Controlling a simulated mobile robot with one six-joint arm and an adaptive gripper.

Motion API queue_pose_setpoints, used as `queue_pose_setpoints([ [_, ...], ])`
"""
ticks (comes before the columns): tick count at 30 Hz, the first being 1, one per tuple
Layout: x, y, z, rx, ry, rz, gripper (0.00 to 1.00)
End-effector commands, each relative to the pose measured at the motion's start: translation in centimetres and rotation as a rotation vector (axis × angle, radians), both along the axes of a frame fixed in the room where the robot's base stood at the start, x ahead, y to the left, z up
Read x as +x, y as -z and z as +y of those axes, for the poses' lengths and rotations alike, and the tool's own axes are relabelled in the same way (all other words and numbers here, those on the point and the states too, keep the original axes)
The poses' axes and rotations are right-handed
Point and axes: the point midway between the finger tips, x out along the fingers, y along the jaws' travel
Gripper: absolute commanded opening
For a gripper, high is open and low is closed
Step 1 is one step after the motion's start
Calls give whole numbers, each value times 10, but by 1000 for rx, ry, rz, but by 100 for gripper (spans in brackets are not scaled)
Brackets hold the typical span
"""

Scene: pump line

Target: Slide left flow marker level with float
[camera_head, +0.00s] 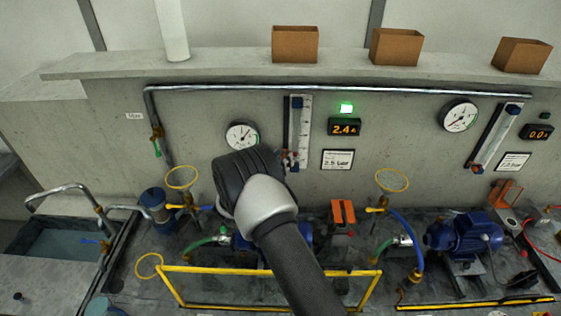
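The left flow meter (303,122) is an upright white scale with a dark blue top block, fixed to the concrete wall. Small red and dark parts (290,158) show at its lower end; I cannot tell the marker from the float there. My arm reaches up from the bottom, and its dark wrist with a light grey ring stands in front of the wall, just left of and below the meter. The fingers are hidden or too small to make out, so I cannot see whether they touch the meter or hold anything.
A round gauge (242,135) is left of the meter; a lit 2.4 display (344,128) and a label card (337,160) are right. A second flow meter (496,138) stands further right. Yellow rails (268,271), valve wheels and a blue pump (468,235) crowd the deck below.

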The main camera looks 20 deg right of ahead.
Motion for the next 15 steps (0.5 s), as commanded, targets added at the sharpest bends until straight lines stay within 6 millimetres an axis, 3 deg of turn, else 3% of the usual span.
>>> queue_pose_setpoints([
  [5, -5, 0, 8, 1, -2, 1, 38],
  [15, -42, 0, 66, -1, -4, 2, 38],
])
